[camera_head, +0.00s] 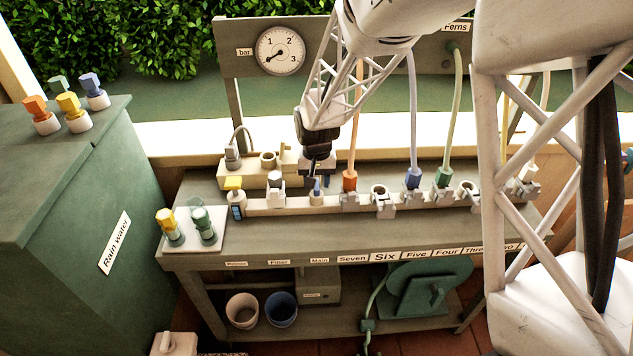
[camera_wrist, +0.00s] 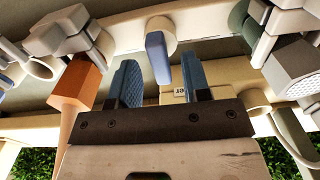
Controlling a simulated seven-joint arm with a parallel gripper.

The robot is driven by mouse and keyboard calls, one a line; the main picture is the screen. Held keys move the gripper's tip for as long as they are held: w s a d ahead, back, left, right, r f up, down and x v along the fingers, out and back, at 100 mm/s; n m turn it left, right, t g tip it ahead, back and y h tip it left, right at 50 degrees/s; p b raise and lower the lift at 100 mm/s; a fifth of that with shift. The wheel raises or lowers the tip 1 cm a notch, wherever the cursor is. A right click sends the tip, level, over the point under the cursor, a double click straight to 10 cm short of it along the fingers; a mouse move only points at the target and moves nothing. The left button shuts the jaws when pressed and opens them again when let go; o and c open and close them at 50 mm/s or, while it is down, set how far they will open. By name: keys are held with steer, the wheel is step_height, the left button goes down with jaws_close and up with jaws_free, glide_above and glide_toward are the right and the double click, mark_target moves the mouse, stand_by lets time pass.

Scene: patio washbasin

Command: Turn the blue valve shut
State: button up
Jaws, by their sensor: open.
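The blue valve (camera_wrist: 157,57) has a flat blue handle on a round cream base, set in the pale pipe rail. In the head view its handle (camera_head: 317,187) shows just below my gripper (camera_head: 318,172), above the label "Main". In the wrist view, my gripper (camera_wrist: 159,64) has its two blue-padded fingers apart, one on each side of the handle's lower end. The handle lies closer to the right finger in that view, and I see a gap on both sides. The jaws are open and hold nothing. The exact depth of the fingertips is unclear.
The rail (camera_head: 294,204) carries a yellow-topped valve (camera_head: 234,185) and a grey-topped fitting (camera_head: 276,181) to the left. An orange hose connector (camera_head: 349,181) and a blue one (camera_head: 413,178) stand to the right. A pressure gauge (camera_head: 280,51) hangs behind.

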mark_target(318, 185)
steer(key=shift+r, duration=3.5)
steer(key=shift+s+d+r, duration=0.2)
steer(key=shift+r, duration=0.1)
steer(key=s+d+r+t, duration=0.1)
steer(key=s+d+r, duration=0.3)
steer(key=s, duration=0.6)
steer(key=s+d+r, duration=0.5)
steer(key=s, duration=0.6)
steer(key=s+d+r+t, duration=0.1)
steer(key=s+d+r, duration=0.4)
steer(key=s, duration=0.6)
steer(key=shift+r+t, duration=0.2)
steer(key=shift+t, duration=0.1)
steer(key=shift+o, duration=0.5)
